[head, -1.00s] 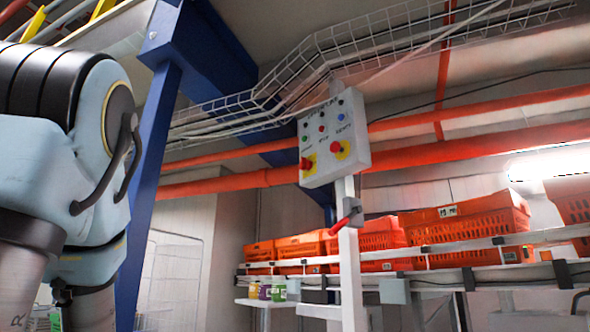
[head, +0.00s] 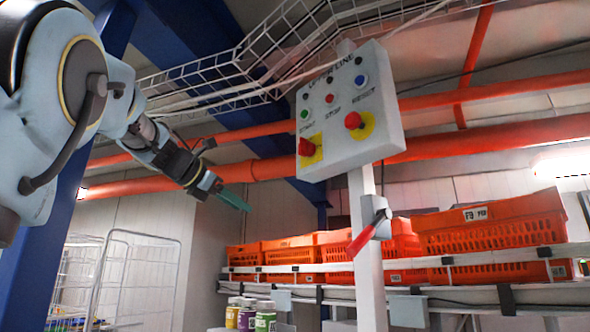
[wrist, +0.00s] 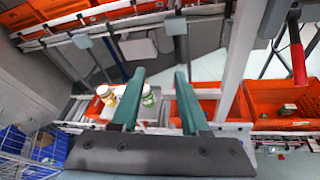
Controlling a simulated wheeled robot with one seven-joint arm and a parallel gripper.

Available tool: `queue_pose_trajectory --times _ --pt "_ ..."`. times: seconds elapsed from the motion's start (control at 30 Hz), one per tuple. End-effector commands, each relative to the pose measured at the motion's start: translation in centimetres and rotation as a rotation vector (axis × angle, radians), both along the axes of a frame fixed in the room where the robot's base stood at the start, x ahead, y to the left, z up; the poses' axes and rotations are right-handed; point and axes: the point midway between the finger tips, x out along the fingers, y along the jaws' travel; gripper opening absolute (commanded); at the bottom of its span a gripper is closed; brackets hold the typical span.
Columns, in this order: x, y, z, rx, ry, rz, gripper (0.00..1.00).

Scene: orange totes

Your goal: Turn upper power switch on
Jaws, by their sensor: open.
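A white control box (head: 352,150) on a white post (head: 368,265) carries several buttons and lamps; its top label seems to read "UPPER LINE". Below the box, a power switch with a red handle (head: 362,240) sits on a grey mount on the post. The handle slants down to the left. In the wrist view a red handle (wrist: 298,62) shows at the upper right. My gripper (head: 240,205), with green fingers, is left of the post and apart from the switch. In the wrist view my gripper (wrist: 160,76) is open, with nothing held between its fingers.
Orange totes (head: 490,225) line a conveyor behind the post. Several small jars (head: 247,316) stand at the lower centre. A blue beam (head: 50,240) is at left, wire cages (head: 130,270) behind it. A wire cable tray (head: 260,60) runs overhead. Space between gripper and post looks clear.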

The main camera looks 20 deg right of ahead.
Motion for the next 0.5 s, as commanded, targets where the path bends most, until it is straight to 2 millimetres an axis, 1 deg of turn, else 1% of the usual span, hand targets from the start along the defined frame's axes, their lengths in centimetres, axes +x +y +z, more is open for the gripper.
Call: queue_pose_trajectory --times 0.03,0.1,0.2,0.27,0.33,0.4,0.5 --pt "-1.5 -0.7 4.8 -0.093 0.024 -0.022 0.45" --pt "-3.8 -1.6 9.5 -0.204 0.074 -0.060 0.45" --pt "-6.5 -2.2 14.1 -0.309 0.128 -0.115 0.45" --pt "-7.6 -2.4 15.8 -0.346 0.150 -0.137 0.45" --pt "-8.4 -2.7 16.8 -0.369 0.167 -0.155 0.45" --pt "-8.6 -3.1 17.3 -0.380 0.175 -0.163 0.45" --pt "-8.3 -4.3 17.4 -0.381 0.179 -0.165 0.45"
